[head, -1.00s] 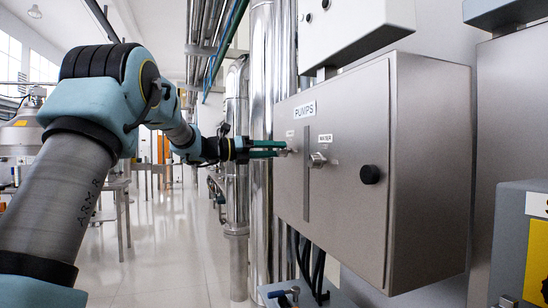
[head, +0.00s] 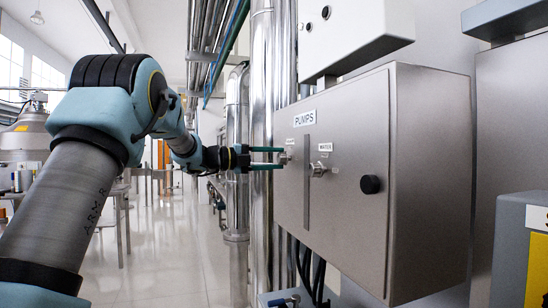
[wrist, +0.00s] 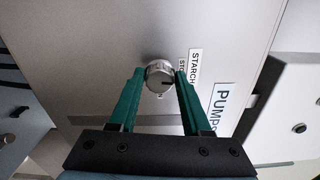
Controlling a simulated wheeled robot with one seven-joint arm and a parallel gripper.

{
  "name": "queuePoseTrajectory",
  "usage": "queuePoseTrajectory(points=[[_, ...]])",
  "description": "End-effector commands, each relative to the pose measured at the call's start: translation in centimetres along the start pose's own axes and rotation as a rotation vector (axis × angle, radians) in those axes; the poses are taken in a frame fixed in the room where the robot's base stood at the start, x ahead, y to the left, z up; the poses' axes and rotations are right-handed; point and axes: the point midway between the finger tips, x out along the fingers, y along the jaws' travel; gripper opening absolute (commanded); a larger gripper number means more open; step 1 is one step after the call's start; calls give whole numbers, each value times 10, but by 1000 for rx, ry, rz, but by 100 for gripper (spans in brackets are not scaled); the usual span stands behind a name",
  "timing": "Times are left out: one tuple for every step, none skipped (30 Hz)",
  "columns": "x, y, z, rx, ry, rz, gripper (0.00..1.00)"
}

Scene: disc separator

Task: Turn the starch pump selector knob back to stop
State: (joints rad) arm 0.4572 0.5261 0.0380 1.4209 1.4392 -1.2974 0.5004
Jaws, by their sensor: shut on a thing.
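The starch selector knob (wrist: 159,77) is a small round metal knob on the steel pumps panel (head: 345,235). In the wrist view a dark mark on its face points toward the right side of the picture. A STARCH label (wrist: 195,65) stands beside it, with a partly hidden stop label by the right fingertip. My gripper (wrist: 159,73) is shut on the knob, one green finger on each side.
A second knob labelled WATER (head: 318,169) sits close to the right on the same panel. A black round latch (head: 370,185) is further right. Shiny vertical pipes (head: 262,100) stand just left of the panel.

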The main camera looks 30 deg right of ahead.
Motion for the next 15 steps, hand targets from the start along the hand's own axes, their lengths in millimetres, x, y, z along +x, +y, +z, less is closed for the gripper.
queuePoseTrajectory(points=[[0,-1,0,-24,-1,0,0],[0,-1,0,-37,-1,0,0],[0,-1,0,-55,-1,0,0],[0,0,0,-65,-1,0,0],[0,0,0,-75,-1,0,0],[0,0,0,-87,-1,1,0],[0,0,0,-94,-1,1,0],[0,0,0,-100,-1,1,0],[0,0,0,-108,-1,1,0],[0,0,0,-113,-1,1,0],[0,1,0,-117,-1,1,0],[0,1,0,-121,-1,1,0],[0,1,0,-123,-1,1,0],[0,1,0,-124,-1,1,0],[0,1,0,-126,-1,1,0]])
